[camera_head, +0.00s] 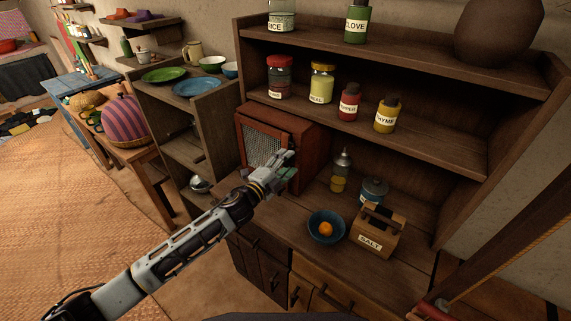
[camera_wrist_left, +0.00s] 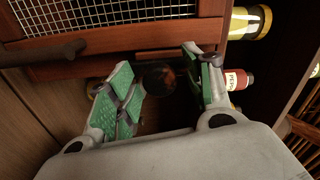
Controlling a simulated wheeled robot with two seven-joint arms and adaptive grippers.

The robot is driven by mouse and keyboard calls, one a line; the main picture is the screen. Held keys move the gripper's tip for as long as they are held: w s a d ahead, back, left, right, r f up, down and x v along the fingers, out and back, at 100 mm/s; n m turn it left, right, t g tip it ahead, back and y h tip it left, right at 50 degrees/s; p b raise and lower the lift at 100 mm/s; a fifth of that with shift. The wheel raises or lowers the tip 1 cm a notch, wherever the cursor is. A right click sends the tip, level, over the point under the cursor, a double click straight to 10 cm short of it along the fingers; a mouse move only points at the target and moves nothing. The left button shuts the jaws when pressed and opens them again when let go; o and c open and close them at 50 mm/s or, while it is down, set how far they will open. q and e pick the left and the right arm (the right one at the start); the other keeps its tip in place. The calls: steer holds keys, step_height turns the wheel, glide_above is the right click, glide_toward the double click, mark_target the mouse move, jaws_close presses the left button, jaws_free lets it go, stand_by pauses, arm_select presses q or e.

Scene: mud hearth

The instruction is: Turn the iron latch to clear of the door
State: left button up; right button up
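The small red-brown cabinet (camera_head: 262,128) has a door with a wire-mesh panel (camera_head: 263,148). It stands on the counter, left of the middle of the head view. My left gripper (camera_head: 283,160) is in front of its right side and hides part of it. In the left wrist view the door's frame (camera_wrist_left: 120,36) and mesh (camera_wrist_left: 90,12) are at the top. A dark bar (camera_wrist_left: 40,55) with a rounded end crosses at the left and may be the iron latch. A dark round knob (camera_wrist_left: 158,78) appears between my open green-padded fingers; contact cannot be told.
A blue bowl with an orange (camera_head: 326,229), a salt box (camera_head: 377,232), a blue pot (camera_head: 374,190) and an oil bottle (camera_head: 340,170) stand on the counter right of my gripper. Labelled jars line the shelf (camera_head: 430,135) above. Plates sit on the left shelf unit (camera_head: 180,105).

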arm_select(q)
steer(key=v, duration=1.2)
stand_by(0.8)
stand_by(0.7)
